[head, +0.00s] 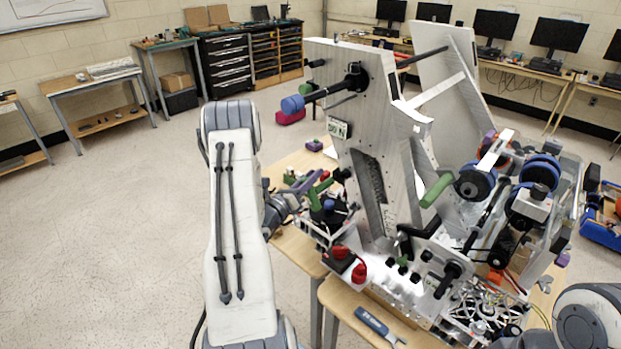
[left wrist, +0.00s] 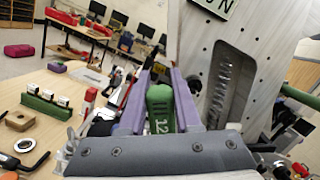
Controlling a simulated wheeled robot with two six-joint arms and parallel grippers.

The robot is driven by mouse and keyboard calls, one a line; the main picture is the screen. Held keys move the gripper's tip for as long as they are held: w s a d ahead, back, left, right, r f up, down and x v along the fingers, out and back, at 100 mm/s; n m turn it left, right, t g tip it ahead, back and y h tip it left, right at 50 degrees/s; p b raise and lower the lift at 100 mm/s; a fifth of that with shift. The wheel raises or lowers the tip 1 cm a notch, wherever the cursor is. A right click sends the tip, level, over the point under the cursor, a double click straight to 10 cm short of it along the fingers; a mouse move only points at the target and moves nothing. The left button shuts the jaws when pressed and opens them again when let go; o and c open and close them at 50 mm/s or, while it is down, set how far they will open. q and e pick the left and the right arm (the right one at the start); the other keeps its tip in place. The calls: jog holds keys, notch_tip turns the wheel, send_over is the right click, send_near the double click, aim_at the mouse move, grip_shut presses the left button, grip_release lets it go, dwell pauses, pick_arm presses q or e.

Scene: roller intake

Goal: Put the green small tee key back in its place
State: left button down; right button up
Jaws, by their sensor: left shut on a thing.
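The green tee key (left wrist: 160,108) stands between the purple fingers of my left gripper (left wrist: 158,88) in the left wrist view, with "12" on its near end. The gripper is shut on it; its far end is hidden. In the head view, my left gripper (head: 306,183) is beside the left face of the large grey machine (head: 375,120), with a green part (head: 320,190) at its fingers. I cannot make out the key's place for certain. My right gripper is out of view.
A green block (left wrist: 47,106) with several white-topped pieces stands on the wooden table at left in the left wrist view. The machine's slotted plate (left wrist: 235,75) rises close on the right. A blue-handled tool (head: 376,324) lies at the table's front.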

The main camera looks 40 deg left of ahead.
pick_arm(q)
jog(key=shift+w+d, duration=0.1)
jog(key=shift+w, duration=0.8)
jog(key=c, duration=0.5)
grip_release()
jog(key=s+b, duration=0.1)
jog(key=s, duration=0.2)
jog(key=s+f+b, duration=0.1)
jog(key=s+b, duration=0.1)
jog(key=s, duration=0.2)
jog(key=s+b, duration=0.1)
jog(key=s, duration=0.2)
jog(key=shift+s+f, duration=0.2)
jog(key=shift+f, duration=0.1)
jog(key=shift+d, duration=0.1)
